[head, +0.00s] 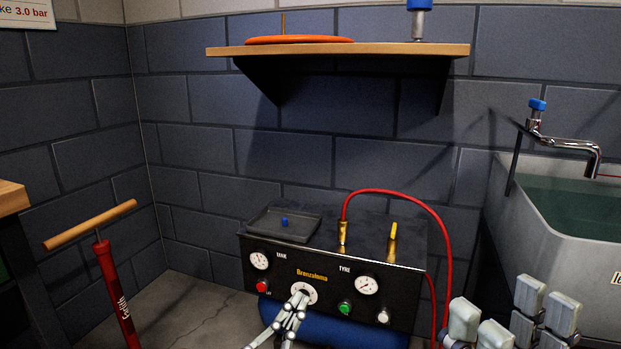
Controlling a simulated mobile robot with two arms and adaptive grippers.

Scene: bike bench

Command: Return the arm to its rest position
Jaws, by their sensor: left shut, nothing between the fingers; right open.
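My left gripper (297,306) shows at the bottom middle, in front of the black compressor panel (330,277). Its thin fingers are shut with nothing between them. The fingertips overlap a round white dial (309,291) on the panel; I cannot tell whether they touch it. My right gripper (512,318) is at the bottom right with its pale finger pads spread open and empty, in front of the sink. Both arms are mostly out of view below.
A red hose (447,245) arches from the compressor's brass fitting. A red floor pump (112,280) stands at left near a bench edge (12,196). A shelf (350,49) holds an orange ring (298,40). A water-filled sink (520,205) with a tap (565,143) is at right.

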